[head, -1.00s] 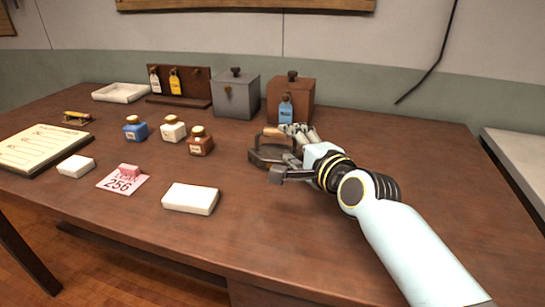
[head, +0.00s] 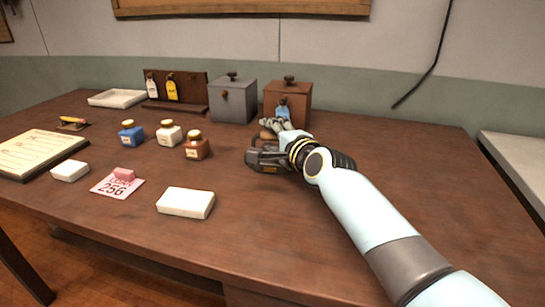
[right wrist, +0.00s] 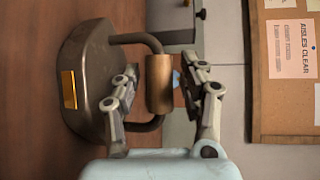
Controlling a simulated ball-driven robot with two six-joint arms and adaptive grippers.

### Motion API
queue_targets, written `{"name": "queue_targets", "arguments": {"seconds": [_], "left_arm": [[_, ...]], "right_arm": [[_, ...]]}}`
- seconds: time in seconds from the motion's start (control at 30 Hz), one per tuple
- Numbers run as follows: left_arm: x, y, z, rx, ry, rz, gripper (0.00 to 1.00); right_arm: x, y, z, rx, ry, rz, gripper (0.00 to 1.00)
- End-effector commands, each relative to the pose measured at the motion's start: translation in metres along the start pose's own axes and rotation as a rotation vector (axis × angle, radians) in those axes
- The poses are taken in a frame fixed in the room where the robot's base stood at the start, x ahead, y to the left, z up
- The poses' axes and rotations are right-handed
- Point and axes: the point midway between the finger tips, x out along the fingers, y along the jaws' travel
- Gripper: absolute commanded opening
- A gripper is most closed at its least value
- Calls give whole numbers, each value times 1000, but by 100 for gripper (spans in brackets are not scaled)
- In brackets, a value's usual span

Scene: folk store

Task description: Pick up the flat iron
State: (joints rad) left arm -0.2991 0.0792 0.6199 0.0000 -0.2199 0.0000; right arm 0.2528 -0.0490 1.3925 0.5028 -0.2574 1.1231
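The flat iron has a dark metal base with a gold plate and a wooden handle on a bent bracket. In the right wrist view the iron (right wrist: 90,75) lies at left, with its handle (right wrist: 159,84) between the fingers of my right gripper (right wrist: 165,84). A small gap shows on each side of the handle, so the gripper is open around it. In the head view my right gripper (head: 262,142) covers most of the iron; a bit of the handle (head: 266,135) shows. My left gripper is not in view.
A brown box (head: 300,97) with a blue tag and a grey box (head: 233,102) stand close behind. A brown bottle (head: 197,149), a white bottle (head: 169,135) and a blue bottle (head: 132,136) stand left. A white block (head: 186,203) lies in front. The table's right side is clear.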

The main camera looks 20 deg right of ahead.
Motion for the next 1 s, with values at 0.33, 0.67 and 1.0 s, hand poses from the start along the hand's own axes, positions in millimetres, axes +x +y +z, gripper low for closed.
{"name": "queue_targets", "arguments": {"seconds": [0.33, 0.67, 1.0], "left_arm": [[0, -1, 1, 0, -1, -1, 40], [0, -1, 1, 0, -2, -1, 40], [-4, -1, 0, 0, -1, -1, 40]], "right_arm": [[0, 1, 0, 0, 0, 1, 0], [0, -4, 0, -1, 1, -8, 0], [-1, -10, 1, -1, 0, -7, 0]]}}
